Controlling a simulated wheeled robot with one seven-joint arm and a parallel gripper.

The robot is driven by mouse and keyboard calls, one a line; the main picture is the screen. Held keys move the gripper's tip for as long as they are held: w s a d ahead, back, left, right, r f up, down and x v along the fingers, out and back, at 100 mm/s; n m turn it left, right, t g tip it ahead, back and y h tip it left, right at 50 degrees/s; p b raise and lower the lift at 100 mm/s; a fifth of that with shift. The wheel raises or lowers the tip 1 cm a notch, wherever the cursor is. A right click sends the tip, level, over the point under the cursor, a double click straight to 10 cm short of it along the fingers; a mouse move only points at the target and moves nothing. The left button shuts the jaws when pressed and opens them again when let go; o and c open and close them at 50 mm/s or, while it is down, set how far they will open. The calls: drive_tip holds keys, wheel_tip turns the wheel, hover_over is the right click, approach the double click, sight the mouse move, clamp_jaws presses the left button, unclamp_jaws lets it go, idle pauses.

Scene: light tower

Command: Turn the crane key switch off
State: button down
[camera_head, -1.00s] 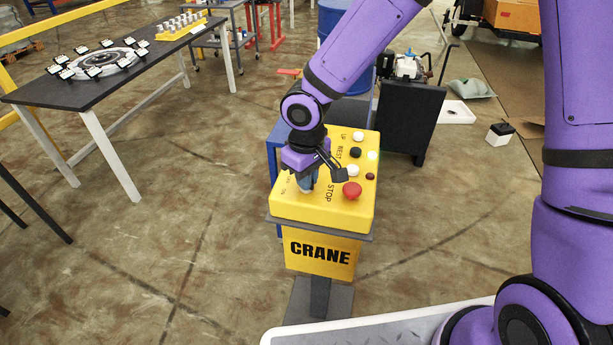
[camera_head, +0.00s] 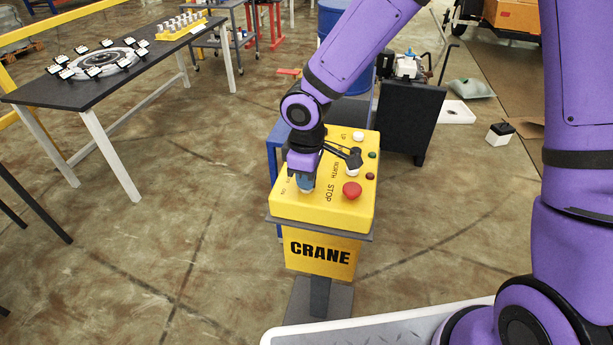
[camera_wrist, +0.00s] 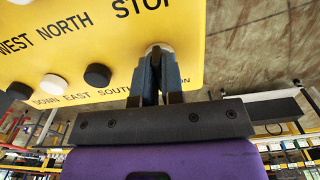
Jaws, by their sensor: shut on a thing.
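The yellow crane control box (camera_head: 300,212) stands on a post marked CRANE. It also shows in the wrist view (camera_wrist: 70,65). My gripper (camera_head: 305,186) points down at the left part of its top, near the ON and OFF lettering. In the wrist view my gripper's two blue-grey fingers (camera_wrist: 158,72) are closed around a small pale key switch knob (camera_wrist: 158,48). The fingers hide most of the knob, so its exact angle is hard to tell. A small lamp (camera_head: 372,155) at the box's right side is dark green and unlit.
A red STOP button (camera_head: 352,190) is close to my gripper's right, with white and black buttons (camera_wrist: 97,75) nearby. A black panel (camera_head: 412,120) stands behind the box at right. A dark table (camera_head: 85,85) is at left. Floor in front-left is clear.

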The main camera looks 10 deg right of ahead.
drive_tip(key=n, duration=0.6)
drive_tip(key=shift+n, duration=0.3)
idle(0.4)
drive_tip(key=c, duration=1.2)
unclamp_jaws()
drive_tip(key=shift+c, duration=0.2)
wheel_tip(320, 180, up, 11)
drive_tip(key=shift+d, duration=0.1)
